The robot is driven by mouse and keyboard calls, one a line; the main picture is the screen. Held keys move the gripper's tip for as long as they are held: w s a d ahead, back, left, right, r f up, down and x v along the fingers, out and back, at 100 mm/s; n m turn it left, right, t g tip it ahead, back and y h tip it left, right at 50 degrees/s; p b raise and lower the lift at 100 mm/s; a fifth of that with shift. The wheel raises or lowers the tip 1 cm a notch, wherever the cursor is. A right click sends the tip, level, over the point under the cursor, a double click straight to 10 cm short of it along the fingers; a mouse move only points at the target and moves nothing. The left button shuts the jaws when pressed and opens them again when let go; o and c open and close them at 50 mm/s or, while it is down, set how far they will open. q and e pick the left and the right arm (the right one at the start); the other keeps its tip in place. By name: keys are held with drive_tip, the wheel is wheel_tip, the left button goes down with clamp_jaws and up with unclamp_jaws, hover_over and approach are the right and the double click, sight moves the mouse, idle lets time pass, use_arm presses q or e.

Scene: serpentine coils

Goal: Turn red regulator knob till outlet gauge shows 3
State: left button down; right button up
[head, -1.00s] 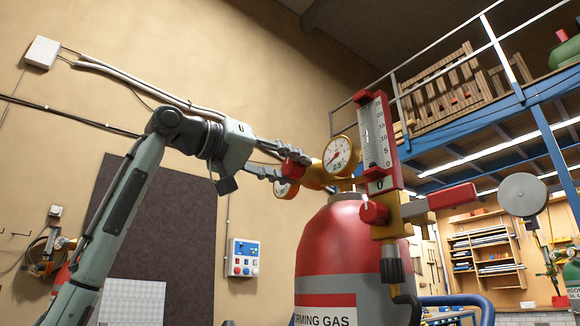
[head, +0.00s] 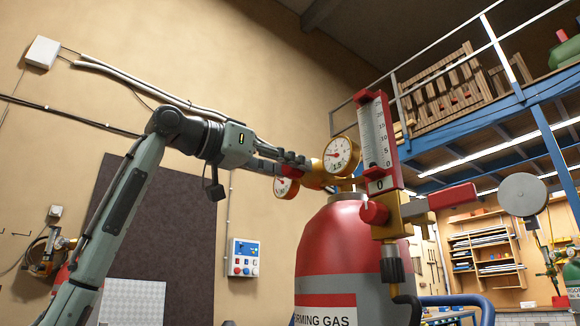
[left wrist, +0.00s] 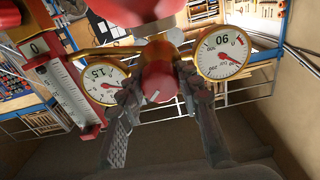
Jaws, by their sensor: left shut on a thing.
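The red regulator knob (left wrist: 158,82), with a white mark on its face, sits between the two fingers of my left gripper (left wrist: 160,95) in the left wrist view. The gripper is shut on it. In the head view my left gripper (head: 285,165) reaches in from the left, and its fingers mostly hide the knob. The outlet gauge (head: 341,156) is white-faced with a gold rim and reads 1.5; it also shows left of the knob in the left wrist view (left wrist: 103,82). My right gripper is not in view.
A second gauge (head: 286,187) sits just below my fingers, and it shows right of the knob in the left wrist view (left wrist: 221,52). A flowmeter (head: 378,138) with a red lower knob (head: 374,212) stands to the right. The red gas cylinder (head: 340,238) is below.

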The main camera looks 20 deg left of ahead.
use_arm(q)
drive_tip(key=m, duration=0.3)
drive_tip(key=shift+m, duration=0.3)
drive_tip(key=shift+m, duration=1.4)
drive_tip(key=shift+m, duration=1)
drive_tip(key=c, duration=1)
unclamp_jaws()
drive_tip(key=shift+s+a, duration=0.1)
